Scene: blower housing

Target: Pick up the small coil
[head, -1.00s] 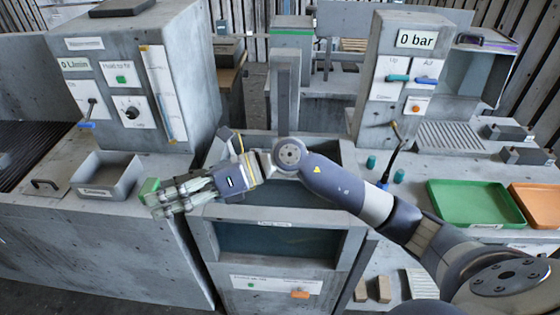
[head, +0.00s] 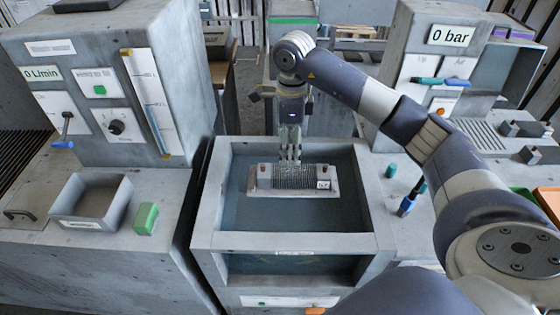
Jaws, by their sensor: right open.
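A small grey finned block with reddish end caps and a white tag, which looks like the small coil (head: 292,180), sits inside the grey open-topped tank (head: 215,215) in the middle. My right gripper (head: 290,162) points down over the tank, its fingertips at the top of the coil's far side. Its jaws are open; whether the fingers touch the coil cannot be told. My left gripper is not in view.
A green block (head: 146,218) stands on the left bench beside a grey tray (head: 72,207). The left cabinet (head: 180,80) and right cabinet (head: 440,65) flank the tank. Darker grey blocks (head: 522,130) lie on the right bench.

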